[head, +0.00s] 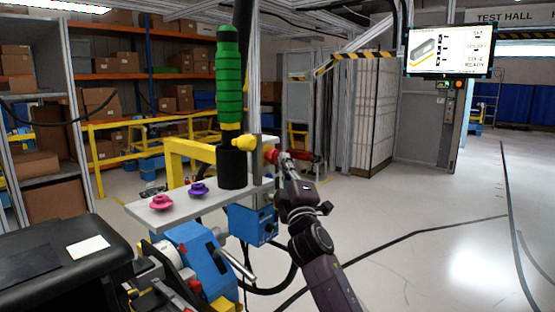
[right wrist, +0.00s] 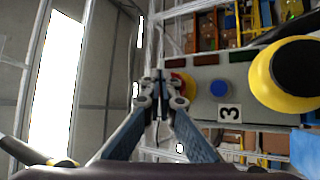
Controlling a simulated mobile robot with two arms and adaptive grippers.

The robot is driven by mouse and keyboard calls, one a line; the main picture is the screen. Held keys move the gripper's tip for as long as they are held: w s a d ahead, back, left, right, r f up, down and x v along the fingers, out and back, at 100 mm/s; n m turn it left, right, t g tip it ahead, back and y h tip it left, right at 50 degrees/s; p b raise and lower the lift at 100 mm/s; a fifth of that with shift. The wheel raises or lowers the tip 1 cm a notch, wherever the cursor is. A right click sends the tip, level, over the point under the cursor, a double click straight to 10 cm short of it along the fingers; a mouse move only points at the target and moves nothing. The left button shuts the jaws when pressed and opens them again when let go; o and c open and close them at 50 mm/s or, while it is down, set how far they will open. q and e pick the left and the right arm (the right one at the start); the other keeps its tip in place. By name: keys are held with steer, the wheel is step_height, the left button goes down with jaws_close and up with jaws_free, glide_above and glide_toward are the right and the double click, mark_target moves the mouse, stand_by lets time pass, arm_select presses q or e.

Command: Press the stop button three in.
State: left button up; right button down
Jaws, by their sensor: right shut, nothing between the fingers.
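The grey button panel marked with a 3 (right wrist: 230,113) shows in the right wrist view. On it is a red button (right wrist: 188,84) with some yellow around it, partly hidden behind my right gripper (right wrist: 157,76). Its fingers are shut and empty, and their tips overlap the red button's left side. I cannot tell whether they touch it or whether it is pressed in. In the head view, my right gripper (head: 284,158) is beside a red part (head: 271,157) at the post. My left gripper is not in view.
A blue button (right wrist: 219,88) is right of the red one. A large yellow-and-black round part (right wrist: 290,72) stands at the panel's right. A green striped column (head: 229,85) and a grey shelf with pink (head: 161,202) and purple (head: 198,189) knobs stand left.

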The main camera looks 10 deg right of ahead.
steer(key=shift+w+a, duration=0.15)
steer(key=shift+w, duration=0.05)
stand_by(0.3)
steer(key=shift+s+d+p, duration=0.4)
steer(key=shift+s+d, duration=0.05)
steer(key=shift+s, duration=0.2)
steer(key=shift+s+d+p, duration=0.3)
steer(key=shift+p, duration=0.2)
steer(key=s+d+p, duration=0.2)
steer(key=s, duration=0.1)
steer(key=shift+s+d, duration=0.15)
steer(key=shift+d, duration=0.1)
stand_by(0.4)
